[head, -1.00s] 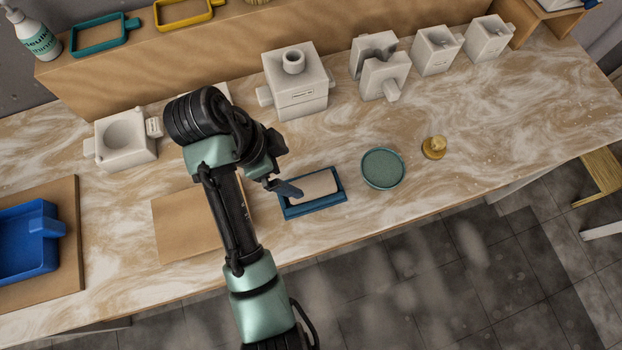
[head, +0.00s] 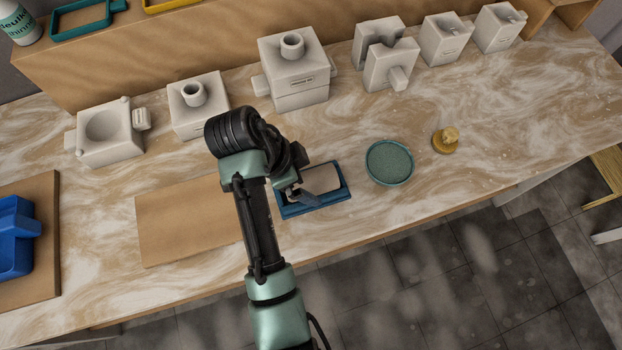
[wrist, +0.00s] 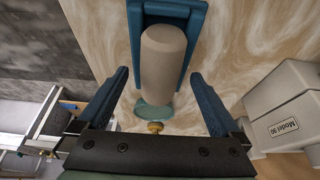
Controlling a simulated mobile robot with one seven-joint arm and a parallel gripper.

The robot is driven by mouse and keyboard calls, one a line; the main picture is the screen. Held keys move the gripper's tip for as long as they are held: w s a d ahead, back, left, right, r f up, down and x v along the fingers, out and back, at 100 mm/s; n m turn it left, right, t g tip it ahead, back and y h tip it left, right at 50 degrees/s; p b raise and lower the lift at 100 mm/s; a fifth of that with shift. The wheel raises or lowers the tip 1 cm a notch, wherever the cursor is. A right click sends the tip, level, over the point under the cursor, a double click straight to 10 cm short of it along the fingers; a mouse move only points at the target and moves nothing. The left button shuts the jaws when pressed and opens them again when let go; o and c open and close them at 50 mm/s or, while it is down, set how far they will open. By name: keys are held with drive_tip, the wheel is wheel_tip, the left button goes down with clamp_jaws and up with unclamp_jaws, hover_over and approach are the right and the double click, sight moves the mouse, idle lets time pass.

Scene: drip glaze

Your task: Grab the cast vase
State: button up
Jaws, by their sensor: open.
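The cast vase, a smooth pale beige cylinder, lies on its side in a blue tray (head: 343,196) near the front of the table. Its pale end (head: 326,178) shows in the head view, with the rest behind my gripper. In the wrist view the vase (wrist: 163,60) lies lengthwise in the blue tray (wrist: 136,38). My gripper (wrist: 160,76) is open, with one blue finger to each side of the vase and visible gaps between. In the head view my gripper (head: 307,197) is over the tray. The height of the fingers above the vase is hard to tell.
A round green dish (head: 390,163) and a small yellow-brown knobbed object (head: 445,140) are right of the tray. A brown board (head: 185,222) lies left. Several white moulds, including a large block (head: 294,75), line the back. The table's front edge is close to the tray.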

drive_tip(key=shift+x, duration=0.75)
drive_tip(key=shift+f, duration=0.1)
clamp_jaws()
